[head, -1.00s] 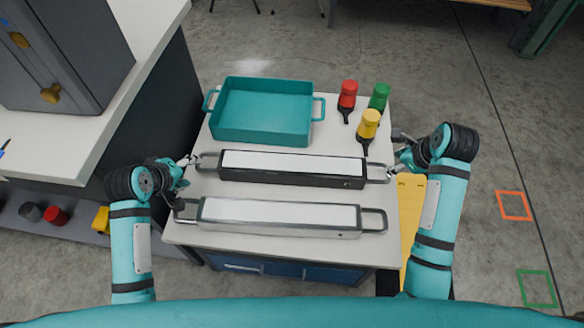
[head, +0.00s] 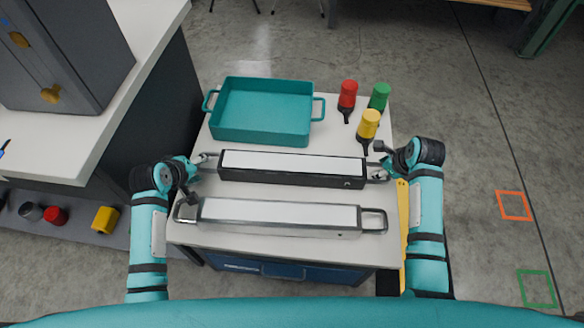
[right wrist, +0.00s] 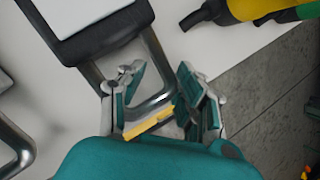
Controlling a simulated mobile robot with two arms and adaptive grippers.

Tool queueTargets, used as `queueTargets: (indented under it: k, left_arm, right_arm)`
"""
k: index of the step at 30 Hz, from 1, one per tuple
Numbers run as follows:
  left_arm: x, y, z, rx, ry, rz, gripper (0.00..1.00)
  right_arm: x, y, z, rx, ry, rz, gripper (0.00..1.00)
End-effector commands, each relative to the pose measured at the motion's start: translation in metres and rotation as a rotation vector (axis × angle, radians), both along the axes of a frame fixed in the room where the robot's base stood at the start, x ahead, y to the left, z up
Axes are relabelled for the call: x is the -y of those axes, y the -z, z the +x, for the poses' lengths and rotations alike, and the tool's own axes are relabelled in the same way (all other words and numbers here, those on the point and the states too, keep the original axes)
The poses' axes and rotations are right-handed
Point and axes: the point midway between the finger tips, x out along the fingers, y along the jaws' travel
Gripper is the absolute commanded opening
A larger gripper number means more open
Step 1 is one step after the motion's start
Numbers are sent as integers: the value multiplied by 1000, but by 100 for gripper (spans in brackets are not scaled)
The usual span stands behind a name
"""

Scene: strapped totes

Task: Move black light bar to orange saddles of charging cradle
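The black light bar (head: 292,181) lies across the table with a white top panel and a metal loop handle at each end. My left gripper (head: 207,159) is at its left handle; whether the fingers are open or shut is too small to tell. My right gripper (head: 379,173) is at the right handle. In the right wrist view my right gripper (right wrist: 155,85) is open, with one side of the handle (right wrist: 160,62) between its fingers. I see no charging cradle with orange saddles in these frames.
A silver light bar (head: 280,228) lies parallel in front. A teal tray (head: 262,135) stands behind.

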Motion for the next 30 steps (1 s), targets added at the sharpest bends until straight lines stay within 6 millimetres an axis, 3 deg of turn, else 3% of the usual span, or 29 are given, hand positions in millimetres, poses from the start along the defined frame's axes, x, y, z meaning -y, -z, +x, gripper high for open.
queueTargets:
  k: [1, 7, 11, 30]
  left_arm:
    - [0, 0, 0, 0, 0, 0, 41]
    - [0, 0, 0, 0, 0, 0, 15]
    - [1, -1, 0, 2, 2, -2, 0]
    - [5, -6, 2, 11, 10, -7, 0]
  right_arm:
    - [0, 0, 0, 0, 0, 0, 25]
    - [-1, 0, 0, -1, -1, 1, 0]
    - [-1, 0, 0, -1, -1, 3, 0]
    - [-5, -7, 4, 15, -6, 9, 0]
